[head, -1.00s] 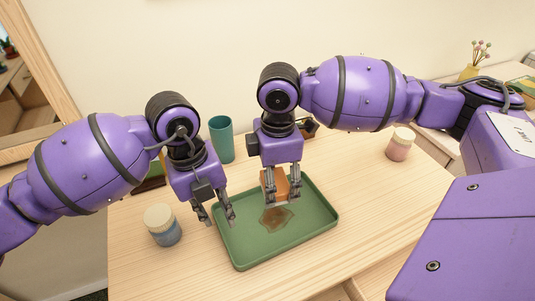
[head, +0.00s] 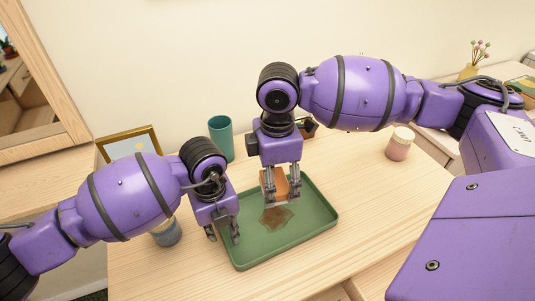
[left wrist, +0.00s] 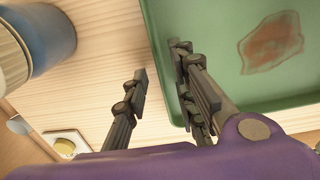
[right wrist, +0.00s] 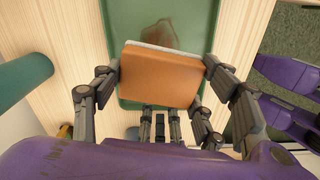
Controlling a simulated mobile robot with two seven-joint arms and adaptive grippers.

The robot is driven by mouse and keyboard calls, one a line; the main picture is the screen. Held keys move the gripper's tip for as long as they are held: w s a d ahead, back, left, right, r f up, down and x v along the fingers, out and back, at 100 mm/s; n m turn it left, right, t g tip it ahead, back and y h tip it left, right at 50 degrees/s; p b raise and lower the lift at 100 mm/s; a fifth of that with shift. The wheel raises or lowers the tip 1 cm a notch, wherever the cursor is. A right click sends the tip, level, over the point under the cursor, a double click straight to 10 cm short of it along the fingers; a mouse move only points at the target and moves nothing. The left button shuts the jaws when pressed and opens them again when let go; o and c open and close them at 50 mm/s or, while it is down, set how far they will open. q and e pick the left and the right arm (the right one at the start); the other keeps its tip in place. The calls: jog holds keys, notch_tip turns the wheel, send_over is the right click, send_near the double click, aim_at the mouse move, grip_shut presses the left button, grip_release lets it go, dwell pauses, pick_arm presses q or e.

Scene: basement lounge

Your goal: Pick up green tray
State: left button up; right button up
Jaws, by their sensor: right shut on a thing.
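The green tray (head: 312,225) lies flat on the wooden table, with a brown stain (head: 277,217) on its floor. My left gripper (head: 223,237) is at the tray's left edge. In the left wrist view, its fingers (left wrist: 160,65) are apart with nothing between them. One finger is over bare table and the other overlaps the tray's rim (left wrist: 168,60); I cannot tell if it touches. My right gripper (head: 282,199) is shut on an orange sponge (right wrist: 163,75) with a pale layer, over the tray's far part. The tray also shows in the right wrist view (right wrist: 190,20).
A blue jar (head: 166,232) stands left of the tray, partly behind my left arm. A teal cup (head: 221,138) stands behind the tray. A pink jar (head: 400,144) is at the right. A picture frame (head: 130,143) is at the back left. The table right of the tray is clear.

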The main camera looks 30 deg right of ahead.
pick_arm(q)
jog(key=shift+f, duration=0.8)
grip_shut()
